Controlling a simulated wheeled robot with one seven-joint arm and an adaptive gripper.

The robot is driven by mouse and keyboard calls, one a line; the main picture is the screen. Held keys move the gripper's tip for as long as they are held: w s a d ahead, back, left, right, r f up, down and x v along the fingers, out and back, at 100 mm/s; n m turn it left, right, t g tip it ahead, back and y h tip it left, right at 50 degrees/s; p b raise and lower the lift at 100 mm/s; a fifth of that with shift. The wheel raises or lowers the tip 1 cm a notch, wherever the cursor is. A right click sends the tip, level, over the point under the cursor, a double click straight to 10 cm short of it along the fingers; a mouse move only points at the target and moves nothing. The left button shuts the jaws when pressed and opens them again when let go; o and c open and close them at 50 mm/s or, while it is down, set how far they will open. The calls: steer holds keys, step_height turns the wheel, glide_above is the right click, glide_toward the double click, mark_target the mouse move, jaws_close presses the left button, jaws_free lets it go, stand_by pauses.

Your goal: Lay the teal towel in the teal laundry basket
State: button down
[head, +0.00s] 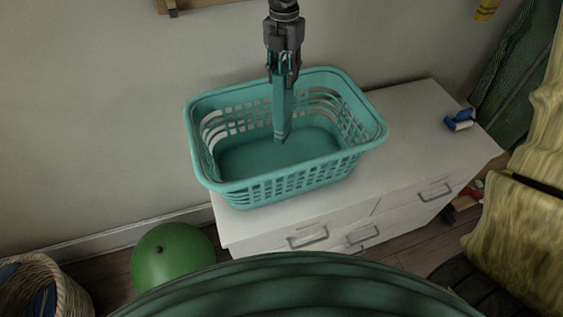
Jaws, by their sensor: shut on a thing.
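The teal laundry basket (372,141) stands upright on a white drawer cabinet, and I see into it from above. My gripper (283,72) points down over the basket's back part. It is shut on the teal towel (281,107), a narrow folded strip that hangs down into the basket. The towel's lower end shows against the basket's inner floor; I cannot tell whether it touches. The fingertips are partly hidden around the towel's top. I see nothing else in the basket.
The white cabinet (413,105) has free top space right of the basket, with a small blue-and-white item (460,120) near its right end. A green ball (172,256) and a wicker basket (62,283) are at lower left. A wall is behind.

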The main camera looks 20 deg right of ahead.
mark_target(284, 101)
steer(key=f, duration=0.3)
steer(key=f+p, duration=0.1)
steer(key=f, duration=0.5)
steer(key=shift+s, duration=0.25)
steer(key=shift+f+p, duration=0.9)
steer(key=shift+f, duration=1.35)
steer(key=c, duration=1.1)
jaws_free()
steer(key=shift+f, duration=0.1)
steer(key=shift+o, duration=0.2)
step_height(284, 101, up, 12)
steer(key=b, duration=0.3)
